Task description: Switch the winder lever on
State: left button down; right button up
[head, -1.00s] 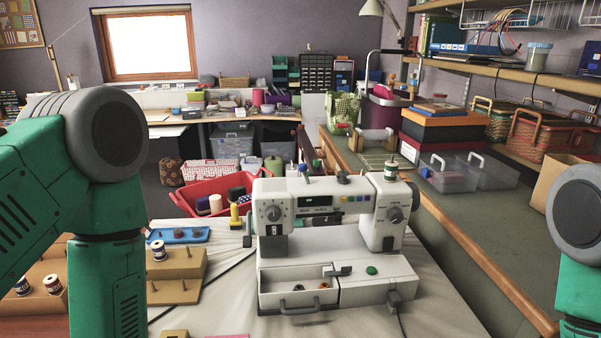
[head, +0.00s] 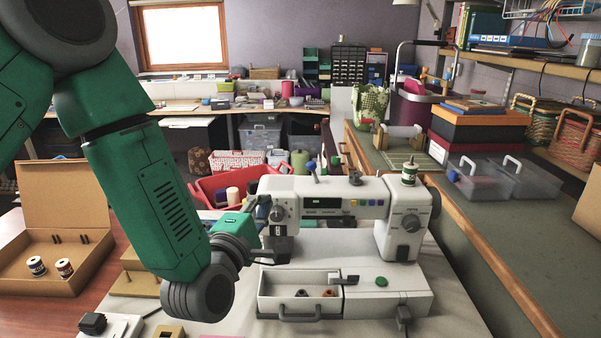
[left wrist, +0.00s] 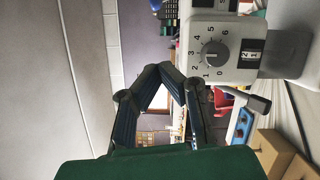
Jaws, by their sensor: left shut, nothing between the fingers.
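The white sewing machine (head: 340,240) stands on the pale cloth, with a numbered dial (head: 279,213) on its left end; the dial also shows in the left wrist view (left wrist: 211,56). Small parts stick up along its top, among them a dark knob (head: 355,178) and a thread spool (head: 409,172). I cannot tell which part is the winder lever. My left gripper (head: 264,208) is just left of the dial, and I cannot tell whether it touches the machine. In the left wrist view its fingers (left wrist: 172,72) come together, empty. My right gripper is out of view.
An open drawer (head: 300,308) with small bobbins juts from the machine's front. A red basket (head: 208,188) is behind left. A cardboard box (head: 50,270) with spools lies on the left. A counter edge (head: 450,225) runs along the right.

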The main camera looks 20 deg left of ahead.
aim_at(300, 188)
pick_arm(q)
jog(key=w, duration=0.9)
jog(key=shift+w+d+r+p, duration=0.15)
jog(key=shift+d+r+p, duration=0.15)
jog(key=shift+d+p, duration=0.1)
jog(key=w, duration=0.1)
jog(key=w+d, duration=0.1)
jog(key=shift+w+d+r, duration=0.25)
jog(key=shift+w+d, duration=0.15)
jog(key=shift+w+d+r, duration=0.1)
jog(key=shift+w+d, duration=0.2)
jog(key=shift+d, duration=0.35)
jog(key=shift+a, duration=0.15)
jog(key=shift+r+p, duration=0.1)
jog(key=shift+p, duration=0.3)
